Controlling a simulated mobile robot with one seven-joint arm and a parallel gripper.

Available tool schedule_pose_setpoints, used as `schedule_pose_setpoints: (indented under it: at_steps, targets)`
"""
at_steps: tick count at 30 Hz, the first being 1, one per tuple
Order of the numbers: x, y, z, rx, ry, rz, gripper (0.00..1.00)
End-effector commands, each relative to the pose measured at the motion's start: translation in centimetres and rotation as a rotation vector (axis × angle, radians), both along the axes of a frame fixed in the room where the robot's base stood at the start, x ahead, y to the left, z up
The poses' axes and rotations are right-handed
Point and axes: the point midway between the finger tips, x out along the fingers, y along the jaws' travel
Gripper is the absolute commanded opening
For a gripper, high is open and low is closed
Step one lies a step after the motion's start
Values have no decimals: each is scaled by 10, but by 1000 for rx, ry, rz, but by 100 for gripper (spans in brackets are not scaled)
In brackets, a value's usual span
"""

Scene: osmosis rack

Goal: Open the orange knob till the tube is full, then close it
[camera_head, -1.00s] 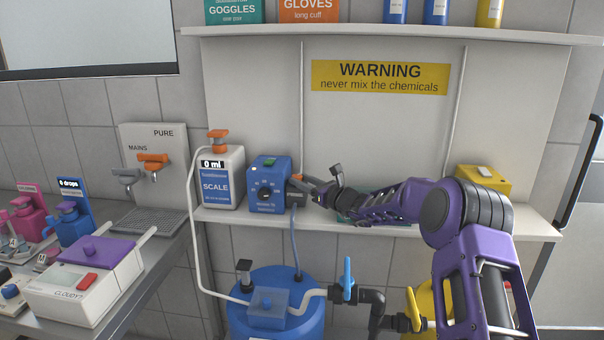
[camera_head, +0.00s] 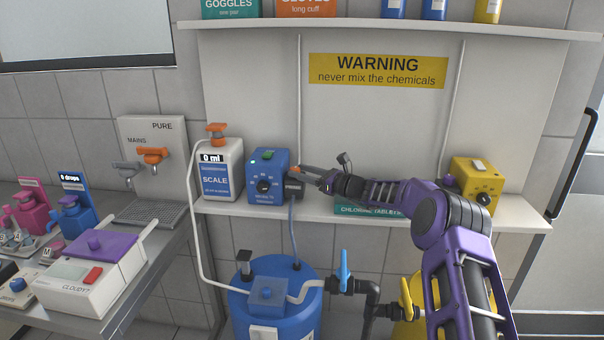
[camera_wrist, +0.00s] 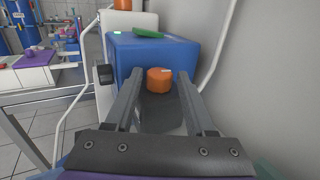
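In the head view my gripper (camera_head: 306,175) reaches in from the right. A white scale container (camera_head: 220,172) reading 0 ml stands left of the box, with a white tube (camera_head: 196,235) running down from it.
Below the shelf (camera_head: 385,214) are a blue barrel (camera_head: 274,315) and pipes with a blue valve (camera_head: 344,268) and a yellow valve (camera_head: 407,296). A yellow box (camera_head: 474,184) stands at the shelf's right. An orange tap (camera_head: 152,155) is on the wall at left.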

Motion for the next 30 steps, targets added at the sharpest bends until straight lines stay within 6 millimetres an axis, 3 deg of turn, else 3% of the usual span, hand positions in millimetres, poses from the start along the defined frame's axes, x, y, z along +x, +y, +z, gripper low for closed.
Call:
schedule_pose_setpoints:
  at_steps: [11, 30]
  targets:
    - [-4, -9, -2, -3, 3, -2, 54]
    - [-71, -131, -2, -2, 3, -3, 54]
